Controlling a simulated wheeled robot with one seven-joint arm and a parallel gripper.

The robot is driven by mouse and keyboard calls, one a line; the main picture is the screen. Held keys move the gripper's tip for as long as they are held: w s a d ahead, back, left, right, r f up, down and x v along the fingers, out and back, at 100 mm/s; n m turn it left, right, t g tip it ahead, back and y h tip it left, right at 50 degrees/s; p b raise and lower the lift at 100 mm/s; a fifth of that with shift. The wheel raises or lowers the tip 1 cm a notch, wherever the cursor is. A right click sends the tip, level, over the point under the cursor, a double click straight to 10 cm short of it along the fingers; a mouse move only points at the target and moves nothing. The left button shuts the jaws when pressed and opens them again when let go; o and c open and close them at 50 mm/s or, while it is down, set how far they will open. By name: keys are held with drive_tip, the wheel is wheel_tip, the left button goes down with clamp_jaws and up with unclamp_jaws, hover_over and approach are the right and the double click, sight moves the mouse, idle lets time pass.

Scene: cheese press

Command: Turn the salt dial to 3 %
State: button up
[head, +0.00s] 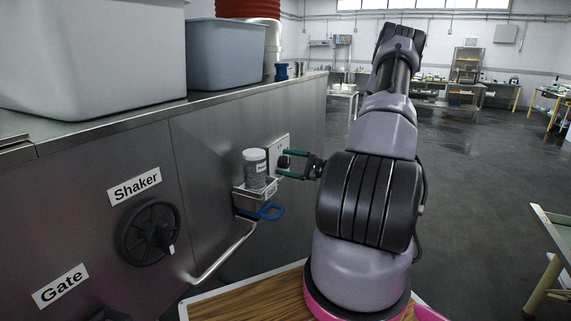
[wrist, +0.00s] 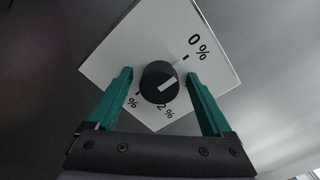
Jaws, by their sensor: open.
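The salt dial (wrist: 158,82) is a round black knob with a white mark, on a tilted white plate (wrist: 120,55). The mark runs toward the right and slightly up, roughly to the 0 % side. Labels 0 % and 2 % are readable; another label at lower left is partly hidden by a finger. My gripper (wrist: 160,76) has green fingers, open, one on each side of the dial with visible gaps. In the head view, the dial (head: 283,161) sits on the cabinet's side wall with my gripper (head: 284,165) in front of it.
A shaker jar (head: 254,170) stands in a metal holder just left of the dial. A blue handle (head: 262,212) and a bent metal rod (head: 222,252) are below. A black Shaker handwheel (head: 150,232) is further left. Open floor lies to the right.

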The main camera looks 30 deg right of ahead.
drive_tip(key=shift+w, duration=0.1)
clamp_jaws()
drive_tip(key=shift+a, duration=0.1)
